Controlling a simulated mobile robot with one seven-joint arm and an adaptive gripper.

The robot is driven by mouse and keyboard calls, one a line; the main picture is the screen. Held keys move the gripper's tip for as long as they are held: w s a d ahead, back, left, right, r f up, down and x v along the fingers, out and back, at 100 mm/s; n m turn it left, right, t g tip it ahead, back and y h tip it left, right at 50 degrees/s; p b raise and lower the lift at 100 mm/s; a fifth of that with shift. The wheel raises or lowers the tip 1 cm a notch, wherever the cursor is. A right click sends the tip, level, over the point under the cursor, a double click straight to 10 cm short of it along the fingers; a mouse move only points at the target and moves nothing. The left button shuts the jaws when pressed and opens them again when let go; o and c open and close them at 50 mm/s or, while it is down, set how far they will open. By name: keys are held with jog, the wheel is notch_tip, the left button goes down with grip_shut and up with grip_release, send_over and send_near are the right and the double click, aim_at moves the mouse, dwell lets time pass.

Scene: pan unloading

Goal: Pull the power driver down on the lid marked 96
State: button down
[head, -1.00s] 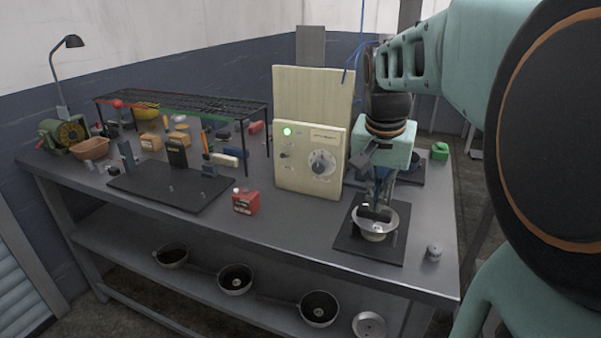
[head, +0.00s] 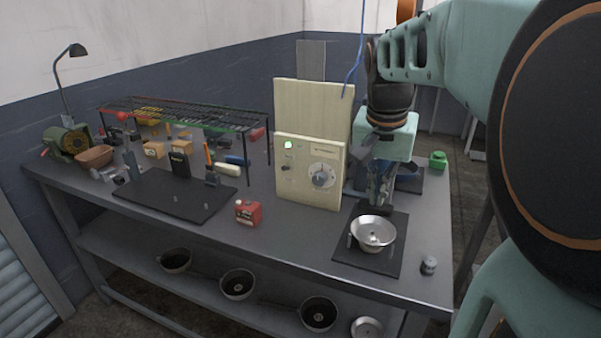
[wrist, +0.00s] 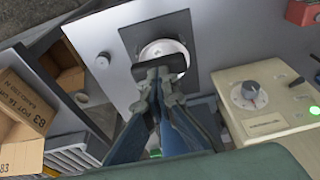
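A round silver dish-like piece (head: 373,232) sits on a black square plate (head: 352,262) at the bench's right end. No number 96 is readable on it, so I cannot tell whether it is the lid. My gripper (head: 380,196) is just behind and above it. In the wrist view the gripper fingers (wrist: 160,80) point at the silver piece (wrist: 164,50), with a dark bar (wrist: 160,66) across their tips. I cannot tell whether that bar is held. A blue hose (head: 360,55) hangs behind my arm. I cannot pick out the power driver.
A cream control box (head: 308,178) with a green light stands left of the gripper. A small grey knob (head: 428,266) lies right of the black plate. Cardboard boxes (wrist: 20,120) show in the wrist view.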

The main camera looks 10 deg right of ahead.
notch_tip(320, 180, up, 21)
jog(key=p, duration=1.6)
jog(key=shift+p, duration=0.4)
jog(key=shift+d+f, duration=0.1)
jog(key=shift+f, duration=0.15)
